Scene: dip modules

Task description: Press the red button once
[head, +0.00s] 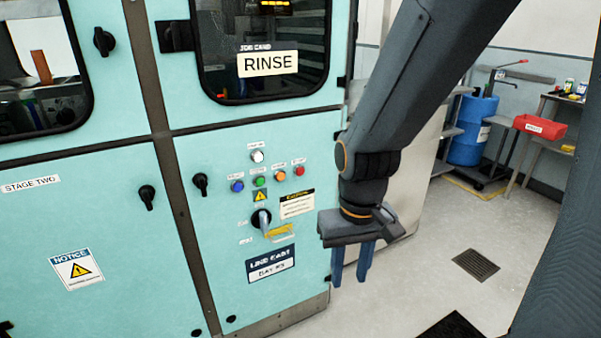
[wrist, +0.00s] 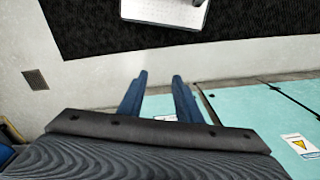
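The red button (head: 299,170) is on the teal machine panel in the head view, at the right end of a small button group. A green button (head: 260,181), a blue button (head: 237,186), another small orange-red button (head: 279,176) and a white button (head: 257,156) are beside it. My gripper (head: 351,278) hangs pointing down, to the right of and below the red button, apart from it. Its two blue fingers look parted with nothing between them. They also show in the wrist view (wrist: 160,82), above the floor. The red button is not visible there.
A rotary switch handle (head: 264,222) juts from the panel below the buttons. Black door knobs (head: 200,184) stick out to the left. A blue barrel (head: 472,128) and a red bin (head: 540,127) stand at the back right. The floor (head: 420,290) there is largely clear.

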